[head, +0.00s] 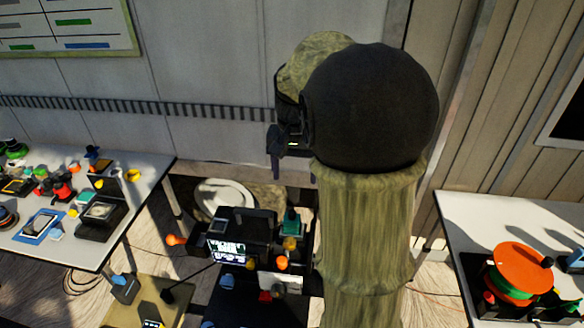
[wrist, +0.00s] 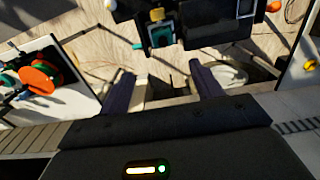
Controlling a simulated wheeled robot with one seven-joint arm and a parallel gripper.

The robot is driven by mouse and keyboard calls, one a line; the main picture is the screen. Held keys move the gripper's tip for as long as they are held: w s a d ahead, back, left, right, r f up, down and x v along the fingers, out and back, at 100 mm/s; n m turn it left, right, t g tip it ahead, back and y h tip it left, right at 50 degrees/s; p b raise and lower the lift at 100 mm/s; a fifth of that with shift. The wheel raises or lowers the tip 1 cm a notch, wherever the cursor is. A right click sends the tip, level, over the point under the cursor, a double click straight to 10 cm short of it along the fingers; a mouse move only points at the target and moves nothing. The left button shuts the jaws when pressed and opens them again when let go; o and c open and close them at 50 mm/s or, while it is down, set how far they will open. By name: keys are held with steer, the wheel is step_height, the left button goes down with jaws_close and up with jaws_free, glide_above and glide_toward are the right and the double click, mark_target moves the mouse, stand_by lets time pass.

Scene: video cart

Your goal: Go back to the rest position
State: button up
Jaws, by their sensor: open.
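My gripper (head: 293,166) hangs at the end of my raised arm, in front of the wall and above the video cart (head: 258,295) in the head view. Part of it is hidden behind my dark round arm joint. In the wrist view my gripper (wrist: 162,88) shows two dark fingers set wide apart, open, with nothing between them but floor well beyond. The cart's black monitor (head: 228,248) has a lit screen in the head view. The cart's black equipment also shows at the top of the wrist view (wrist: 205,22), apart from the fingers.
A white table (head: 80,235) with many small items stands at the left. Another table (head: 480,215) with an orange reel (head: 522,268) stands at the right. A round white object (head: 223,195) lies low behind the cart. A tan surface (head: 150,300) with small devices is at lower left.

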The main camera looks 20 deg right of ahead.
steer(key=s+a+f+n+t+b, duration=0.1)
steer(key=s+a+f+n+b, duration=0.1)
steer(key=f, duration=0.5)
steer(key=s+a+f+n+t+b, duration=0.1)
steer(key=s+a+f+n, duration=0.3)
steer(key=s+a+f, duration=0.3)
steer(key=shift+s+a+f+n+t+b, duration=0.3)
steer(key=shift+s+f+n+b, duration=0.1)
steer(key=shift+s+f, duration=0.25)
steer(key=shift+w, duration=0.1)
steer(key=shift+c, duration=0.3)
